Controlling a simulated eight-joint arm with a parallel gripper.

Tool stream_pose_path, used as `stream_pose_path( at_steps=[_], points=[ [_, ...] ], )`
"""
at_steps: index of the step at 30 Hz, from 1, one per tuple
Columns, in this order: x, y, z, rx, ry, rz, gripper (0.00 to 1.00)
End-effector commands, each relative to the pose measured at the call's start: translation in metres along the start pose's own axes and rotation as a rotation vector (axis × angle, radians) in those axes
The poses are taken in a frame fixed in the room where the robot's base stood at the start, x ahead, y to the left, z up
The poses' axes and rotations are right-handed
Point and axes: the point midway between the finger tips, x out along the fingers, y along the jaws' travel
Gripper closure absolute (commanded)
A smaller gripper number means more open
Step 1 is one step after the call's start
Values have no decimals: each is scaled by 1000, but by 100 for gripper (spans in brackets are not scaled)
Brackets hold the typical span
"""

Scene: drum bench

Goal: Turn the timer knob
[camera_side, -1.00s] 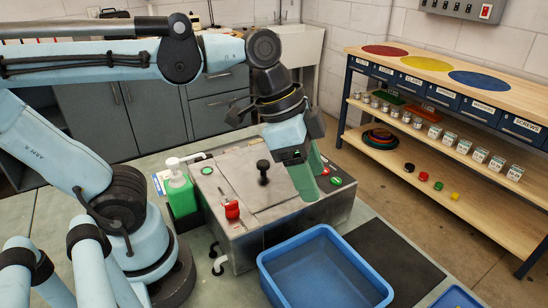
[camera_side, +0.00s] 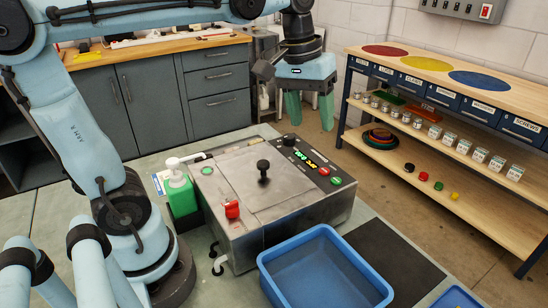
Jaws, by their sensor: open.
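A metal drum machine (camera_side: 280,208) stands on the bench. A small black knob (camera_side: 289,139) sits at the back end of its control strip, beside a lit display (camera_side: 305,158) with green and yellow digits; it looks like the timer knob. My gripper (camera_side: 310,114) is open and empty, its two green fingers apart and pointing down. It hangs in the picture above and slightly right of the knob, not touching it. How far behind or above the knob it is, I cannot tell.
The lid has a black-knobbed handle (camera_side: 263,171). A red knob (camera_side: 232,209) sits front left, and red and green buttons (camera_side: 335,181) sit on the strip. A green pump bottle (camera_side: 181,194) stands left, a blue bin (camera_side: 326,272) in front. A shelf unit (camera_side: 455,120) stands right.

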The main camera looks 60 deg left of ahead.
Motion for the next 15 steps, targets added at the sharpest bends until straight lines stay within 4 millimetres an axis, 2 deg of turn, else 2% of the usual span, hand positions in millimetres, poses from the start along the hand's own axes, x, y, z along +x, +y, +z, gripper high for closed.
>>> stream_pose_path(
  at_steps=[1,3,9,12,15],
  points=[
    [-4,-11,-15,-145,-8,-24,41],
    [-8,-27,-33,-356,-17,-60,41],
    [-15,-69,-70,-868,-21,-150,41],
    [-17,-84,-80,-1032,-17,-181,41],
    [-18,-92,-85,-1122,-13,-197,41]
  ],
)
